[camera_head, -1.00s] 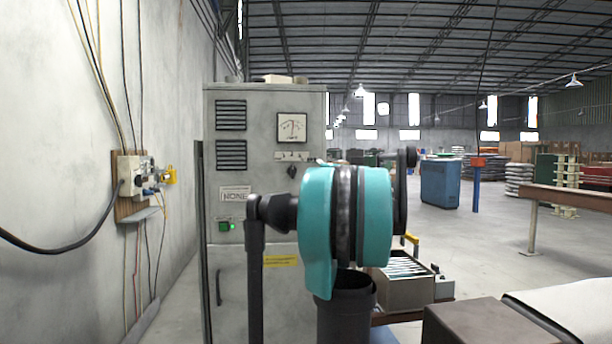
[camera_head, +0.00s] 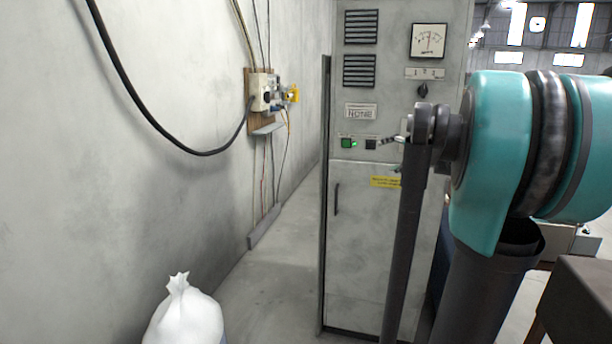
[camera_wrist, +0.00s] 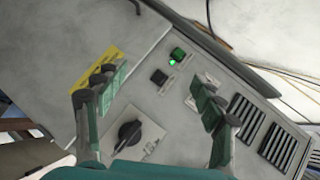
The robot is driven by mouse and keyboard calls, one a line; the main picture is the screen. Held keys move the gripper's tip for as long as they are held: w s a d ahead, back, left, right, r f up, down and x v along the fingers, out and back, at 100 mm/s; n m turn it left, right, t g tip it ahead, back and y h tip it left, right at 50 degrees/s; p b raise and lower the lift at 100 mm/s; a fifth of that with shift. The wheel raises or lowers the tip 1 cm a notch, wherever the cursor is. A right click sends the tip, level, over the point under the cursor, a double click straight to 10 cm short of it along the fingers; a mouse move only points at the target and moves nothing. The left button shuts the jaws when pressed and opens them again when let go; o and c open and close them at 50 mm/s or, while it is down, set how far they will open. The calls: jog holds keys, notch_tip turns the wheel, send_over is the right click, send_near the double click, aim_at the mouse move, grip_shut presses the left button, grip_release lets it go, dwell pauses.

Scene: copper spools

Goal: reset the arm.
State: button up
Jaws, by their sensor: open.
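My gripper (camera_wrist: 158,98) is open and empty in the wrist view, its two dark fingers with green pads spread apart. It faces the front of a grey control cabinet (camera_wrist: 147,80). Between and beyond the fingers are a lit green button (camera_wrist: 178,54), a black button (camera_wrist: 159,77) and a dark rotary knob (camera_wrist: 130,132). In the head view my teal and black arm stands at the right, in front of the same cabinet (camera_head: 375,230). There the gripper is mostly hidden behind the arm, and I cannot tell its gap to the cabinet.
A wall (camera_head: 170,130) with a socket box (camera_head: 264,95) and hanging cables runs along the left. A white sack (camera_head: 186,318) lies at the bottom left. A brown box or table (camera_head: 585,300) is at the lower right. Floor shows between wall and cabinet.

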jog(key=s+a+f+n+g, duration=0.2)
jog(key=s+a+f, duration=0.25)
jog(key=f, duration=0.25)
jog(key=s+a+f+n+g, duration=0.2)
jog(key=s+a+f, duration=0.25)
jog(key=f, duration=0.25)
jog(key=s+f+n+g+h, duration=0.4)
jog(key=s+f+n+h, duration=0.1)
jog(key=s+f, duration=1.6)
jog(key=s, duration=0.3)
jog(key=shift+s+d+f+n, duration=0.15)
jog(key=shift+f+n, duration=0.05)
jog(key=shift+n, duration=0.1)
